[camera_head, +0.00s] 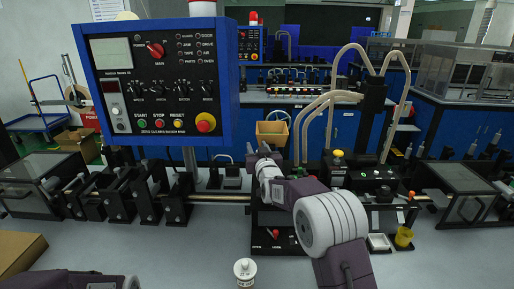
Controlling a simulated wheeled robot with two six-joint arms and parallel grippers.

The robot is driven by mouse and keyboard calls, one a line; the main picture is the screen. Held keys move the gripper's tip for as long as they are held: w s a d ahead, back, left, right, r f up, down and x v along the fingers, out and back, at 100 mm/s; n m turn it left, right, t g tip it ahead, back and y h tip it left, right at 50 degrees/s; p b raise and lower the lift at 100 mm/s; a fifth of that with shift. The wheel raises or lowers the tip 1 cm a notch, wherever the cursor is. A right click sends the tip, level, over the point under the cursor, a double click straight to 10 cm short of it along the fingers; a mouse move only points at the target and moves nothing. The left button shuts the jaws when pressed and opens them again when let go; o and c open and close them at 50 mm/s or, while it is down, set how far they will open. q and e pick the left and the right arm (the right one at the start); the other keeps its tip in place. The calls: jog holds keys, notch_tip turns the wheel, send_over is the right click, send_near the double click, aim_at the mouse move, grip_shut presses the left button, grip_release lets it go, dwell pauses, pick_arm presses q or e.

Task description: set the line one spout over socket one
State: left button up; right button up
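I cannot make out with certainty which part is the line one spout or which is socket one. Beige curved tubes (331,112) rise and bend over around a dark post (372,105) right of centre. My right arm reaches up from the bottom right, and its gripper (263,150) points away from me at the machine, left of the tubes. Its fingers are small and dark there, so whether they are open or touching anything cannot be told. My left arm shows only at the bottom left edge; its gripper is out of frame.
A blue control panel (160,85) stands at the left above a row of black blocks on a rail. A white bottle (245,271) stands at the front. The grey table front is mostly clear.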

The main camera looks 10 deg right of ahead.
grip_shut()
jog(key=shift+r, duration=0.1)
dwell(1.2)
